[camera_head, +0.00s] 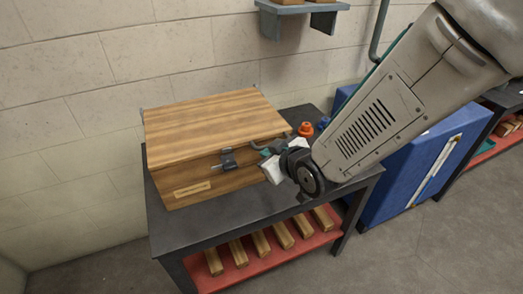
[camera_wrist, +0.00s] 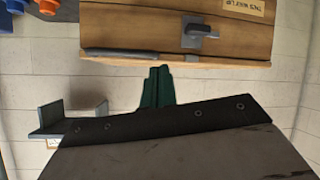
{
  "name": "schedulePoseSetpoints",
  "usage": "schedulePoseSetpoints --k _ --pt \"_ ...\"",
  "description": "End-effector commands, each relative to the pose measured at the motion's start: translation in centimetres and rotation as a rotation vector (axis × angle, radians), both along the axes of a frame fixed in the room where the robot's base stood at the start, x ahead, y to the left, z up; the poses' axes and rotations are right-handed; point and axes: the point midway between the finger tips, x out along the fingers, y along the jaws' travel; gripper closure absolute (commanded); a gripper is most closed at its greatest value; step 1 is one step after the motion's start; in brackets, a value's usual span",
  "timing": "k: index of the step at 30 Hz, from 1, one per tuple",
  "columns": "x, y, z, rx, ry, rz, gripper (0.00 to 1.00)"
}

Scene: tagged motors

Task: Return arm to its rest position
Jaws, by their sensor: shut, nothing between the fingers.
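My gripper (camera_head: 264,151) is beside the right front edge of a closed wooden box (camera_head: 205,165) in the head view, its tip partly hidden by my wrist. In the wrist view, which is upside down, the green fingers of my gripper (camera_wrist: 159,72) are together with nothing between them. The fingertips point toward the box (camera_wrist: 130,30), near a dark bar along its edge; I cannot tell whether they touch. My arm reaches in from the upper right in the head view.
The box stands on a dark table (camera_head: 240,210) with wooden blocks on its red lower shelf (camera_head: 245,273). An orange motor (camera_head: 306,129) and a blue motor (camera_head: 323,123) stand behind my wrist. A blue cabinet (camera_head: 400,190) is to the right. A wall shelf (camera_head: 300,8) hangs above.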

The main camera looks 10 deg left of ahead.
Motion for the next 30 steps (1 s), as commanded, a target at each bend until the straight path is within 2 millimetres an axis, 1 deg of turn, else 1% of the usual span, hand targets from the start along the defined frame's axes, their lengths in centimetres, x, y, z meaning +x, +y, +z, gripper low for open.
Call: schedulePoseSetpoints --k 1,6,18,23,30 --pt "-0.5 -0.2 0.7 0.005 -0.008 0.002 1.0" --pt "-1.3 -0.6 1.7 0.011 -0.017 0.005 1.0" --pt "-1.3 -0.7 1.9 0.012 -0.021 0.005 1.0" --pt "-0.8 -0.4 1.3 0.008 -0.015 0.005 1.0" --pt "1.3 1.1 -1.3 -0.005 0.005 0.004 1.0"
